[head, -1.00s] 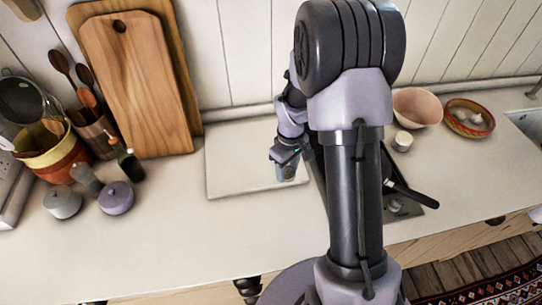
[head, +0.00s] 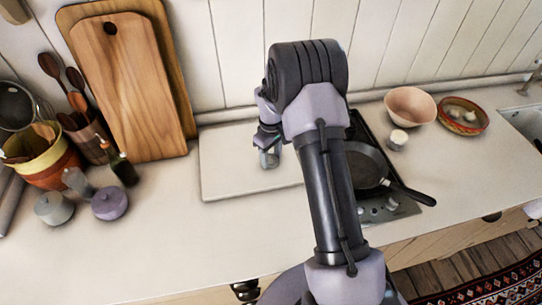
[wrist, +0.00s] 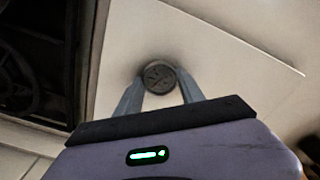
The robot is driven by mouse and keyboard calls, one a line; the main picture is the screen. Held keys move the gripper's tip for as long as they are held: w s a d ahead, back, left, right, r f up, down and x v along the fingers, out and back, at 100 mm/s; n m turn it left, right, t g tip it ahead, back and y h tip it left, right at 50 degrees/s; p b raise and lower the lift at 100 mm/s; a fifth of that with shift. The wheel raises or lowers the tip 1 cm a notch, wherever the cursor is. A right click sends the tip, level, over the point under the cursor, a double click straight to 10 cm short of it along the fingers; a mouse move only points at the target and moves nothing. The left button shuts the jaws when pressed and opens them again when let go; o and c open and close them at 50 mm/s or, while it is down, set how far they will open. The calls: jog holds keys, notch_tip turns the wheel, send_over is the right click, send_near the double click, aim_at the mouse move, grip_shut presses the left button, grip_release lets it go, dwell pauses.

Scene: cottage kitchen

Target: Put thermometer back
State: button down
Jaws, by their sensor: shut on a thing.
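My gripper (head: 268,158) is over the pale slab (head: 228,170) on the counter in the head view. In the wrist view its two grey-blue fingers (wrist: 158,84) are shut on a small round thing with a dark, dial-like top (wrist: 158,73), which I take to be the thermometer. The slab (wrist: 225,60) is below it. The lower part of the held thing is hidden, and I cannot tell whether it touches the slab.
A black hob (head: 358,128) with a frying pan (head: 366,168) is right of the slab. A small white pot (head: 397,140), a pink bowl (head: 410,106) and a patterned bowl (head: 463,116) are farther right. Cutting boards (head: 140,90), bottles and lidded pots (head: 110,203) are left. The front counter is clear.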

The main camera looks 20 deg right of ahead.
jog(key=c, duration=0.7)
grip_release()
jog(key=shift+f, duration=0.1)
notch_tip(320, 180, up, 12)
jog(key=p, duration=0.3)
notch_tip(320, 180, up, 12)
jog(key=m+t, duration=0.2)
send_over(271, 159)
jog(key=s+a, duration=0.5)
jog(key=s+a+r+m+t, duration=0.1)
jog(key=s+a+r+m, duration=0.1)
jog(key=s, duration=0.5)
jog(key=s+a+r+m+t+y, duration=0.1)
jog(key=s+a+r, duration=0.3)
jog(key=s, duration=0.4)
jog(key=s+a+r+m+t+y, duration=0.1)
jog(key=s+a+r+m, duration=0.2)
jog(key=s, duration=0.5)
jog(key=shift+a+m+t, duration=0.35)
jog(key=shift+m+t, duration=0.05)
jog(key=shift+s, duration=0.1)
